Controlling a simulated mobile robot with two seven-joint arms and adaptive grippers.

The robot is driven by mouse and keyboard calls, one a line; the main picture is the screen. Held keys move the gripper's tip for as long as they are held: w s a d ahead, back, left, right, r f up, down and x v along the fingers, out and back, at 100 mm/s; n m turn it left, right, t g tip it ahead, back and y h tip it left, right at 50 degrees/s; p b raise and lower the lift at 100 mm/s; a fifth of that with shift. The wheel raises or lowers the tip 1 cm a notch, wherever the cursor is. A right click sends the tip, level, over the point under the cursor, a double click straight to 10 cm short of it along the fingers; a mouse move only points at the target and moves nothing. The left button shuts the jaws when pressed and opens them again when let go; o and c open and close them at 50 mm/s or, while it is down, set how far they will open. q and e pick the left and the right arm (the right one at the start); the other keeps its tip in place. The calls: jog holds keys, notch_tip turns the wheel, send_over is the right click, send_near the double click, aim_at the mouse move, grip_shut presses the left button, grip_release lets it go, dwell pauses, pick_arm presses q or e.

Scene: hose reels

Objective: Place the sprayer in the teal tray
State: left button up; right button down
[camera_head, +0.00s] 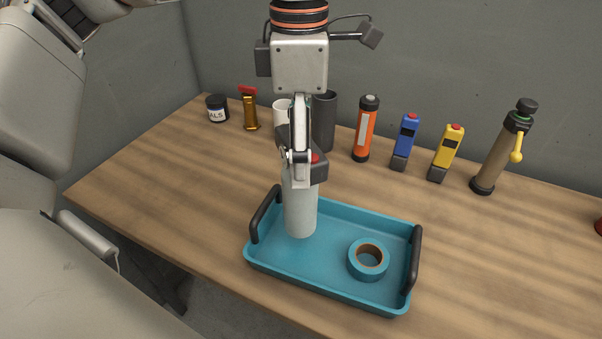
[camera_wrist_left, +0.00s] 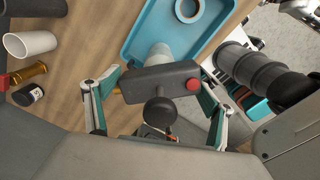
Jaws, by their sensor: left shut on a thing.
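The sprayer has a pale grey cylindrical body (camera_head: 300,212) and a dark head with a red button (camera_wrist_left: 160,82). My left gripper (camera_head: 301,165) comes down from above and is shut on the sprayer near its head, with a finger on either side in the left wrist view. The sprayer is upright, with its lower end inside the outline of the teal tray (camera_head: 325,294), in the left part. I cannot tell whether its base touches the tray floor. The tray also shows in the left wrist view (camera_wrist_left: 152,38). My right gripper is not in view.
A teal tape roll (camera_head: 368,261) lies in the tray's right part. Black handles rise at both tray ends. Behind stand a black jar (camera_head: 217,108), an orange flashlight (camera_head: 366,130), blue (camera_head: 405,141) and yellow (camera_head: 446,152) devices and a brown cylinder (camera_head: 498,155). Table right of the tray is clear.

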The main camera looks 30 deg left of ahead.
aim_at(300, 206)
pick_arm(q)
jog(key=shift+f, duration=0.6)
notch_tip(300, 206, down, 4)
jog(key=shift+f, duration=0.1)
jog(key=shift+f, duration=0.2)
jog(key=o, duration=1.9)
